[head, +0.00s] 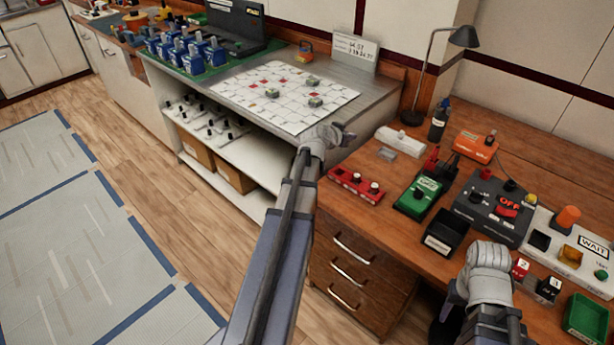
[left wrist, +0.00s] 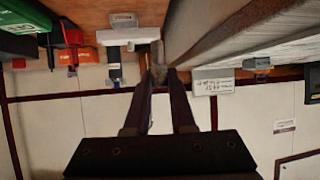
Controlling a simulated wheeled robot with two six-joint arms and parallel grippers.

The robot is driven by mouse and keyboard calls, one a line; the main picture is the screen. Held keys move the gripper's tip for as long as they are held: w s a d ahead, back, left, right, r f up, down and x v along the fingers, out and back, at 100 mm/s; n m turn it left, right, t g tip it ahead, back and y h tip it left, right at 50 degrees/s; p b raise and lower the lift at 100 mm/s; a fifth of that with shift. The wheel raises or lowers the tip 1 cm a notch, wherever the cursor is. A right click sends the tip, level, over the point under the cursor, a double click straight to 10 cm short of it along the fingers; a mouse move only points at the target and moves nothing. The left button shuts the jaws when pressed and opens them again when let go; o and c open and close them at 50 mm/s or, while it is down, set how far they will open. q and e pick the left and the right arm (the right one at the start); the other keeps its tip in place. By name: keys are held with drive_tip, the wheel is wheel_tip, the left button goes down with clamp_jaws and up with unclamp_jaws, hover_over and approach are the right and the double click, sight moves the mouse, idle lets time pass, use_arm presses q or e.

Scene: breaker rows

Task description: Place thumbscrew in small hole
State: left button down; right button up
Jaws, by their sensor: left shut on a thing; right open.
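My left gripper (head: 337,134) is above the gap between the metal-topped bench and the wooden desk. In the left wrist view, its fingers (left wrist: 158,73) are close together, shut on a small grey thing (left wrist: 157,62) at their tips. It is too small and dim to tell whether this is the thumbscrew. I cannot pick out the small hole. My right gripper (head: 488,256) is low over the wooden desk at the right, open, its fingertips hard to see.
A white-and-red tiled board (head: 285,93) lies on the metal bench. A red block with knobs (head: 356,185), a green device (head: 418,197), a black tray (head: 445,235) and a grey OFF box (head: 493,208) crowd the wooden desk (head: 385,160). A lamp (head: 464,37) stands behind.

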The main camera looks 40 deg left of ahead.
sight(340, 167)
use_arm(q)
drive_tip(key=shift+m+h, duration=0.8)
drive_tip(key=shift+m, duration=0.1)
drive_tip(key=f+b, duration=0.4)
drive_tip(key=s+f+b, duration=0.1)
drive_tip(key=f+b, duration=0.7)
drive_tip(key=shift+s+a+f, duration=0.2)
drive_tip(key=shift+s+a, duration=0.1)
drive_tip(key=shift+s, duration=0.1)
drive_tip(key=shift+r, duration=0.15)
drive_tip(key=c, duration=1.2)
unclamp_jaws()
drive_tip(key=shift+f, duration=0.25)
drive_tip(key=o, duration=0.4)
drive_tip(key=shift+r, duration=0.1)
drive_tip(key=shift+o, duration=0.2)
